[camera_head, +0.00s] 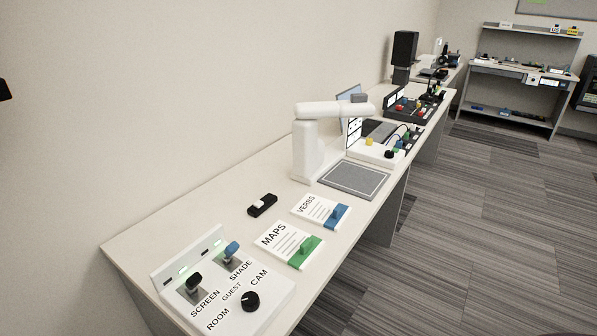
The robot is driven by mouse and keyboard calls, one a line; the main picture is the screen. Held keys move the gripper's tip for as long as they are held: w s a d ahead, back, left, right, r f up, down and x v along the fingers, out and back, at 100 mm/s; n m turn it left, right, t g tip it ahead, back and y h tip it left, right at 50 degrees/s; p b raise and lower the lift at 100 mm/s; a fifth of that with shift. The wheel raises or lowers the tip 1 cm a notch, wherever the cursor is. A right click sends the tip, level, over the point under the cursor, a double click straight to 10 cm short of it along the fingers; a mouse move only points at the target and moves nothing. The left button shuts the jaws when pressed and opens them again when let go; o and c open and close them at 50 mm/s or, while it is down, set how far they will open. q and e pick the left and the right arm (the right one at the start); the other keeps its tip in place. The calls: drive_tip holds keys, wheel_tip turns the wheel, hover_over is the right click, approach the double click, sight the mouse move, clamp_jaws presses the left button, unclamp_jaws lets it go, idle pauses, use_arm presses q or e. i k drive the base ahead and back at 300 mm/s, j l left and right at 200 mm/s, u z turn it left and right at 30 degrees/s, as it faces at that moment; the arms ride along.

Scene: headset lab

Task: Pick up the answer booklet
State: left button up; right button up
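Two booklets lie flat on the long white table. One is marked MAPS (273,237) and has a green lower band with a raised green grip. The other is marked VERBS (309,206) and has a blue lower band and grip; it lies just behind MAPS. Neither reads "answer", so I cannot tell which is the answer booklet. No gripper can be made out. A small dark shape cut off at the left edge cannot be identified.
A switch panel (262,306) with levers and a knob stands at the table's near end. A small black device (262,205) lies left of the booklets. A white arm-shaped stand (306,150) rises over a grey pad (353,180). Patterned floor is open at right.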

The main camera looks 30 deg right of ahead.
sight(330, 215)
drive_tip(key=k+l+u, duration=0.15)
drive_tip(key=l, duration=0.3)
drive_tip(key=k+l+u, duration=0.15)
drive_tip(key=l, duration=0.25)
drive_tip(key=k+l+u, duration=0.15)
drive_tip(key=l, duration=0.25)
drive_tip(key=k+l+u, duration=0.15)
drive_tip(key=l, duration=0.25)
